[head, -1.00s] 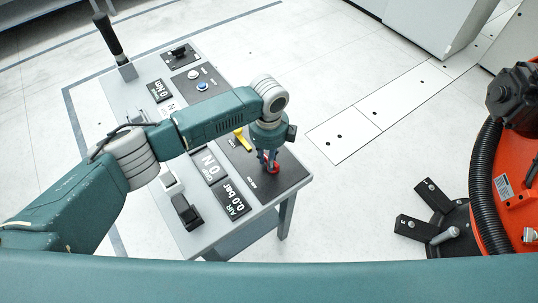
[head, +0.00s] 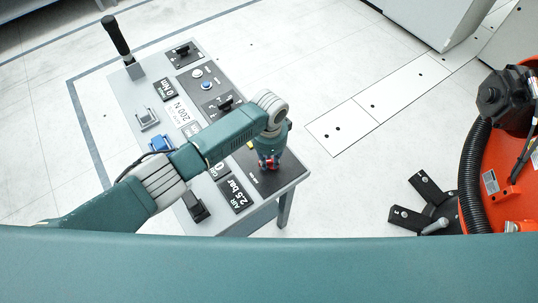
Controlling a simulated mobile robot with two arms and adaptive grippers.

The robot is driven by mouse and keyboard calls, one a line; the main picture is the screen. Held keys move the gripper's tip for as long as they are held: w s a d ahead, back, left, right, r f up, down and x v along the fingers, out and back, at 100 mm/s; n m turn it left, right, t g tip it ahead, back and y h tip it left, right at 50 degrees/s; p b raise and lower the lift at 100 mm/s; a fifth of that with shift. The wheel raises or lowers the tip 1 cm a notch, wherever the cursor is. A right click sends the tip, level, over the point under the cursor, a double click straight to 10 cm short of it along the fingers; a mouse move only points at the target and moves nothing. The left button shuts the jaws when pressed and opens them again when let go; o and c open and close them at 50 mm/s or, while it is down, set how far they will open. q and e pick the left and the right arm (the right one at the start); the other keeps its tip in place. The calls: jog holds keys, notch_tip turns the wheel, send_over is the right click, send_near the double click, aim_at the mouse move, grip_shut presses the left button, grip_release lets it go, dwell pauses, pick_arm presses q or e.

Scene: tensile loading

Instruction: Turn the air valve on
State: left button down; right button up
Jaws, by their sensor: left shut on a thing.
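The red air valve handle (head: 272,167) is on the dark panel at the near right corner of the grey control table (head: 288,184). My left gripper (head: 268,165) points down at the valve and is shut on its red handle, which shows only in part between the fingers. The AIR display (head: 236,193) beside it reads 2.5 bar. My right gripper is not in view.
A black upright lever (head: 117,37) stands at the table's far left corner. Other displays, knobs and switches cover the tabletop, some hidden under my left arm. An orange machine (head: 502,180) with a black hose stands at right. Floor between is clear.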

aim_at(271, 167)
pick_arm(q)
jog(key=n, duration=0.1)
jog(key=n+p, duration=0.1)
jog(key=n, duration=0.1)
jog(key=n+p, duration=0.1)
jog(key=n, duration=0.1)
jog(key=shift+s+d+r, duration=0.1)
jog(key=shift+s+d, duration=0.1)
jog(key=shift+d, duration=0.05)
dwell(0.5)
jog(key=c, duration=1.5)
grip_release()
jog(key=shift+c, duration=0.2)
notch_tip(271, 167, up, 12)
jog(key=shift+s, duration=0.15)
